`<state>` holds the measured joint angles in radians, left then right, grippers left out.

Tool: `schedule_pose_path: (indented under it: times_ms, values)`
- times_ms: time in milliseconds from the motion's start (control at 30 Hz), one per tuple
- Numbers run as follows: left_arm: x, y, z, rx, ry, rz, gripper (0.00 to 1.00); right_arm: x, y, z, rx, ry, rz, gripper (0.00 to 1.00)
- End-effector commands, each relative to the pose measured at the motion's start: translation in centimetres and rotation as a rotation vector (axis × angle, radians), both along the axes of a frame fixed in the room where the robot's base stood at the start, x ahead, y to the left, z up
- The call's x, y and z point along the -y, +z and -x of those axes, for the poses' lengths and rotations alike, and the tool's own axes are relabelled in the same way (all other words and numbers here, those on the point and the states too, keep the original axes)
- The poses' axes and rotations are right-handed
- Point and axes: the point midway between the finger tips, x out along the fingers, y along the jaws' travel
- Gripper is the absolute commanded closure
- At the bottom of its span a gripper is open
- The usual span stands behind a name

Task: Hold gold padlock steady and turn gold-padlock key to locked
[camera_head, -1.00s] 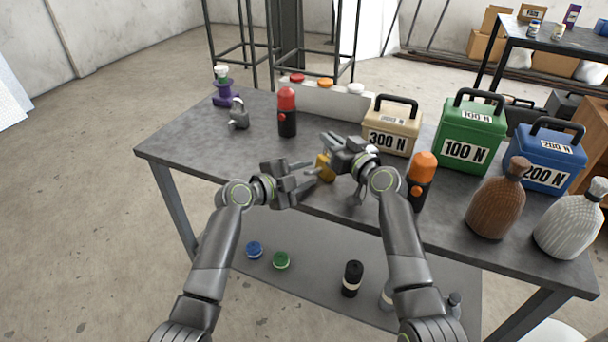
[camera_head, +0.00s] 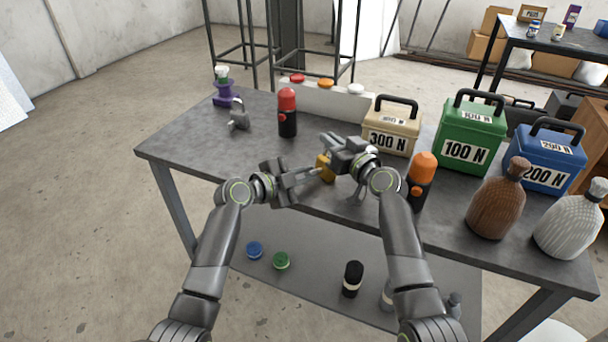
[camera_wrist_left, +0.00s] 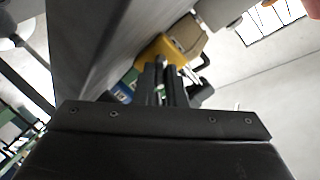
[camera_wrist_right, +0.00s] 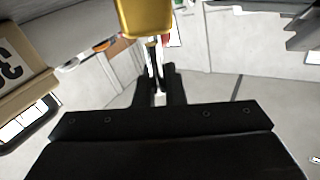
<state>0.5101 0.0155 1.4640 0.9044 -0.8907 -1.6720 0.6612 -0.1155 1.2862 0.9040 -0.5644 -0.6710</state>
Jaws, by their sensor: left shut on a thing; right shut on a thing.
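The gold padlock (camera_head: 325,168) is held just above the near edge of the table, body downward. My right gripper (camera_head: 328,142) is shut on its silver shackle (camera_wrist_right: 154,60); the gold body (camera_wrist_right: 144,18) fills the top of the right wrist view. My left gripper (camera_head: 314,171) is beside the padlock at its left, its fingers together and pointing at the body. In the left wrist view the padlock (camera_wrist_left: 160,50) lies right ahead of the left fingertips (camera_wrist_left: 165,65). The left gripper is shut on the gold-padlock key, which the fingers mostly hide.
A grey padlock (camera_head: 239,120), a purple item (camera_head: 224,95) and a red-topped bottle (camera_head: 287,112) stand at the back left. The 300 N box (camera_head: 388,138) and an orange-topped bottle (camera_head: 421,180) are right of my right gripper. The table's left front is clear.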

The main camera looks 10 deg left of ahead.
Motion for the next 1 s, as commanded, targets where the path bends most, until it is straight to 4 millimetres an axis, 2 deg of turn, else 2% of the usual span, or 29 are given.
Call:
schedule_pose_path:
  times_ms: [600, 1000]
  values:
    - [-0.13, -0.05, -0.11, -0.439, 0.065, 0.333, 1.00, 0.17, -0.04, -0.10, 0.001, -0.005, 0.002, 1.00]
    - [-0.25, -0.02, -0.24, -0.629, 0.097, 0.480, 1.00, 0.20, -0.06, -0.10, 0.001, -0.005, 0.002, 1.00]
